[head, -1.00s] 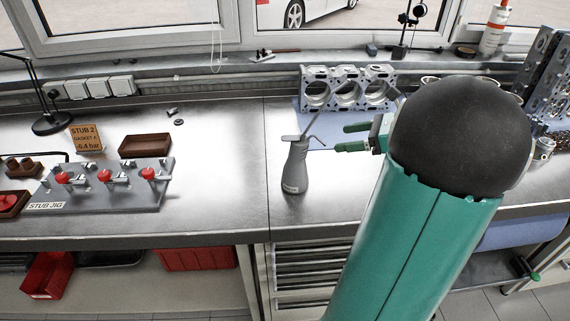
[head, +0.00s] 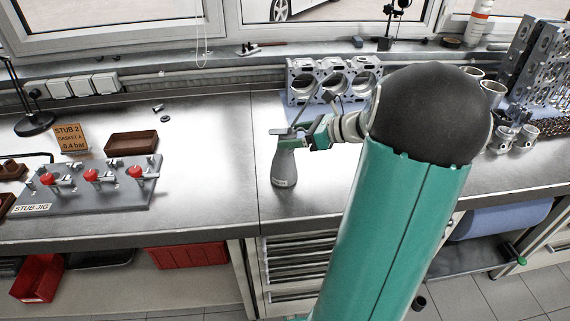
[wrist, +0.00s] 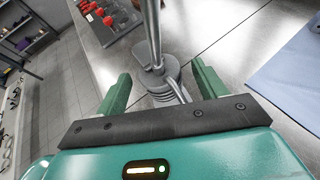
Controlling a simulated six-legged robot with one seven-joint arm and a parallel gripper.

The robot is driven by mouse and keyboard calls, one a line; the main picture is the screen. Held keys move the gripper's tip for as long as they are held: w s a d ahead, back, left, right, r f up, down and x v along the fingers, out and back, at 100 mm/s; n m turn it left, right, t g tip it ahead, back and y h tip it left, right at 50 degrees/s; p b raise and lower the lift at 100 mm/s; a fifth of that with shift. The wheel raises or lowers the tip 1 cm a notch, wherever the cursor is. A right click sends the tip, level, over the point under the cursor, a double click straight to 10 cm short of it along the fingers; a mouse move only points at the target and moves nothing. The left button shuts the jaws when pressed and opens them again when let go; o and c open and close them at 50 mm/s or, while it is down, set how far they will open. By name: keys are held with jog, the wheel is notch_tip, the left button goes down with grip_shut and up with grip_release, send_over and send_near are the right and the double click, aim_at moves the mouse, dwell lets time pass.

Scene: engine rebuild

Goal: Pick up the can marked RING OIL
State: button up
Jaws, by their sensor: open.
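The grey oil can (head: 285,168) stands upright on the steel bench, near its front edge. A small label shows low on its body, too small to read. My gripper (head: 295,138) is at the can's upper part, reaching in from the right. In the wrist view the can (wrist: 165,78) is between the two green fingers of my gripper (wrist: 160,88), with a gap on each side. The jaws are open. The can's long spout rises toward the top of the wrist view. My gripper hides part of the can's top in the head view.
The stub jig (head: 95,187) with red knobs is at the left, with a brown tray (head: 131,143) behind it. An engine block part (head: 333,78) stands behind the can on a blue mat. Pistons (head: 515,137) stand at the right. Bench around the can is clear.

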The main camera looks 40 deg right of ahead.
jog(key=shift+w+a+f, duration=0.2)
jog(key=shift+w+a, duration=0.05)
jog(key=shift+w, duration=0.15)
jog(key=shift+c, duration=0.4)
grip_shut()
jog(key=shift+r, duration=0.15)
